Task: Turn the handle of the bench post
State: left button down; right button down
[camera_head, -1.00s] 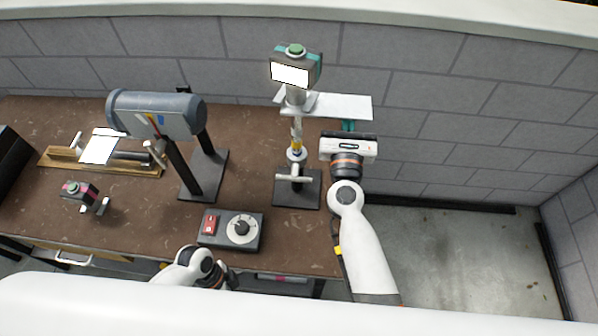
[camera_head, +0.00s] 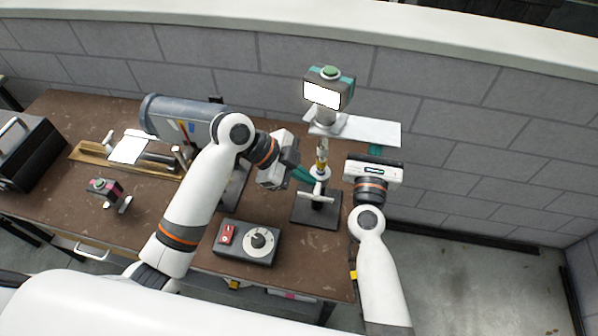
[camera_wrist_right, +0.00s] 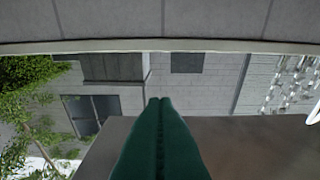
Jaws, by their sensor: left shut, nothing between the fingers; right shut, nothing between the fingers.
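The bench post (camera_head: 322,155) stands upright on a black base plate near the bench's right end, with a small screen box on top. Its pale T-shaped handle (camera_head: 318,196) sticks out low on the post, just above the base. My left gripper (camera_head: 308,176) is shut and empty, its teal fingers pointing at the post from the left, close to the handle; whether they touch is unclear. My right gripper (camera_head: 375,149) is shut and empty, right of the post and below its white side plate. Its shut green fingers fill the middle of the right wrist view (camera_wrist_right: 160,102).
A grey cylinder on a stand (camera_head: 180,118) is left of the post, partly behind my left arm. A control box with a red switch and dial (camera_head: 247,242) lies in front. The brown bench (camera_head: 270,212) ends at the right; a block wall (camera_head: 450,130) runs behind.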

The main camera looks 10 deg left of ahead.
pick_arm(q)
send_over(331, 203)
jog(key=a, duration=0.2)
notch_tip(331, 203, down, 4)
jog(key=shift+a+f, duration=0.2)
jog(key=shift+f, duration=0.85)
jog(key=shift+a+f, duration=0.15)
jog(key=shift+f, duration=0.85)
jog(key=y, duration=0.2)
jog(key=d+y, duration=0.1)
jog(key=y, duration=0.1)
jog(key=shift+d+f, duration=0.1)
jog(key=shift+f, duration=0.2)
jog(key=shift+d+f+y, duration=0.35)
jog(key=shift+f+y, duration=0.05)
jog(key=shift+f, duration=0.1)
jog(key=shift+d+f+y, duration=0.15)
jog(key=shift+f+y, duration=0.1)
jog(key=shift+y, duration=0.35)
jog(key=shift+d+f, duration=0.1)
jog(key=shift+f, duration=0.35)
